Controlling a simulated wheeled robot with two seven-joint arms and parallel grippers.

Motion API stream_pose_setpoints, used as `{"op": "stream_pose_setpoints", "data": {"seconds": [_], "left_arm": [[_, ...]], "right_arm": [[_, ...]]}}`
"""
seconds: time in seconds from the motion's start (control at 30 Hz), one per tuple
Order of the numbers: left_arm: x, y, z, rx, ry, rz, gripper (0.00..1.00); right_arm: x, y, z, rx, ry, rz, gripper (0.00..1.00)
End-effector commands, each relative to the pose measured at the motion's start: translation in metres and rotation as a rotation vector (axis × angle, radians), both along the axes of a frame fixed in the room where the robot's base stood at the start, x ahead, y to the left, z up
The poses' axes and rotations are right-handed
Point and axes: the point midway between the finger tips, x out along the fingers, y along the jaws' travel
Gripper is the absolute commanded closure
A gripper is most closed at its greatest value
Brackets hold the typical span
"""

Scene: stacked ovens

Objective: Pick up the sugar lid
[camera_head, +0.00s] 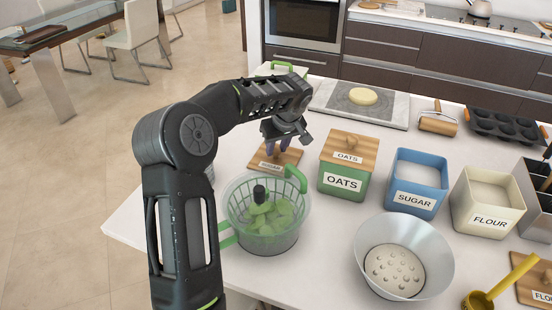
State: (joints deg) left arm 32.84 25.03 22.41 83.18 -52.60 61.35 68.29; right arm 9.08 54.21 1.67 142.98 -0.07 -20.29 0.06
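The sugar lid (264,164) is a square wooden board with a knob and a SUGAR label. It lies on the white counter behind the green food processor bowl and left of the oats box. My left gripper (277,148) points down over the lid, its fingertips at the knob. The fingers hide most of the knob, and I cannot tell whether they are closed on it. The blue sugar canister (416,185) stands open, full of white sugar, further right. My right gripper is not in view.
The green oats box (343,181) with its wooden lid stands just right of the sugar lid. The processor bowl (265,215) is in front.

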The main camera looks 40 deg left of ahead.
Motion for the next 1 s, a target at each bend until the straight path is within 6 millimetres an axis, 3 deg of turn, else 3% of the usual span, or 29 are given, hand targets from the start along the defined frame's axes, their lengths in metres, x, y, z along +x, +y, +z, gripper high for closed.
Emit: {"op": "stream_pose_setpoints", "data": {"seconds": [0.33,0.8,1.0], "left_arm": [[0.000,0.000,0.000,0.000,0.000,0.000,1.00],[0.000,0.000,0.002,0.001,0.000,0.000,1.00],[0.001,0.000,0.021,0.002,-0.005,0.000,1.00]], "right_arm": [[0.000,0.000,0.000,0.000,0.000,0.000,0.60],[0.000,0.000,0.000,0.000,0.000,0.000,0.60],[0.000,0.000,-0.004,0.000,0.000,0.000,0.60]]}}
